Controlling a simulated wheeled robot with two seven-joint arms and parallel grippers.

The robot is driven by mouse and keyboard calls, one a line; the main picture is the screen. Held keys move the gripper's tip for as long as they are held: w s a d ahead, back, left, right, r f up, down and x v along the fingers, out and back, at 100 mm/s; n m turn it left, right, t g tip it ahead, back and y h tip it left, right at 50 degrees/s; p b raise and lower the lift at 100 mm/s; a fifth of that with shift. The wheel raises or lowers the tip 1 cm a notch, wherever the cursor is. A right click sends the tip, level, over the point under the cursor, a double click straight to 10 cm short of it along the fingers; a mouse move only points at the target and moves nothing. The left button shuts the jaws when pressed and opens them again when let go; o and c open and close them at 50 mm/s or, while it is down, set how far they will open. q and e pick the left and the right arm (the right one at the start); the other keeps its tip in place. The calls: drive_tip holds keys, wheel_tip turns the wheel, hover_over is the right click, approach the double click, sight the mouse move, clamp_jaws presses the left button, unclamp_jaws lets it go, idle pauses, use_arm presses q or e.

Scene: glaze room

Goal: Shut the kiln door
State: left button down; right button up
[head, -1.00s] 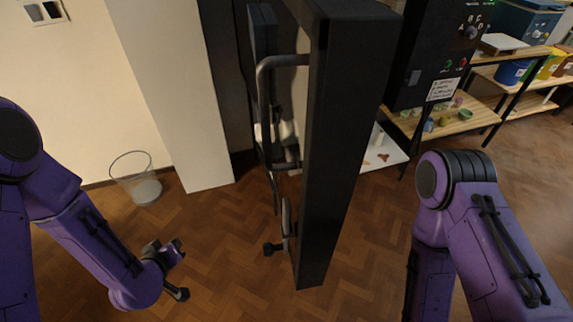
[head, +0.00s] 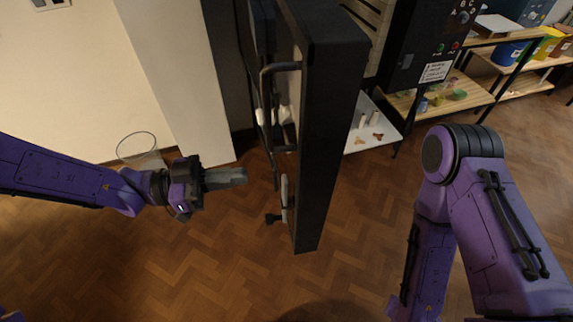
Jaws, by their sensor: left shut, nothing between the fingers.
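The kiln door (head: 330,130) is a tall dark slab standing open, its edge facing me in the middle of the head view. A bar handle (head: 266,105) runs down its left face. The kiln body (head: 432,45) with its control panel is behind and to the right, partly hidden by the door. My left gripper (head: 240,176) is shut and empty, left of the door and its handle, with a gap between. My right arm comes in at the right, but its gripper is out of view.
A wire basket (head: 139,150) stands by the wall and pale pillar (head: 185,80) at the left. A white shelf (head: 385,133) with small pieces shows behind the door. Wooden shelves (head: 475,97) hold pots and tubs at the right. The floor in front is clear.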

sight(297, 168)
use_arm(q)
drive_tip(key=d+p, duration=0.1)
drive_tip(key=d, duration=0.2)
drive_tip(key=w+d+p, duration=0.1)
drive_tip(key=d, duration=0.5)
drive_tip(key=shift+w+p, duration=0.25)
drive_tip(key=shift+p, duration=0.15)
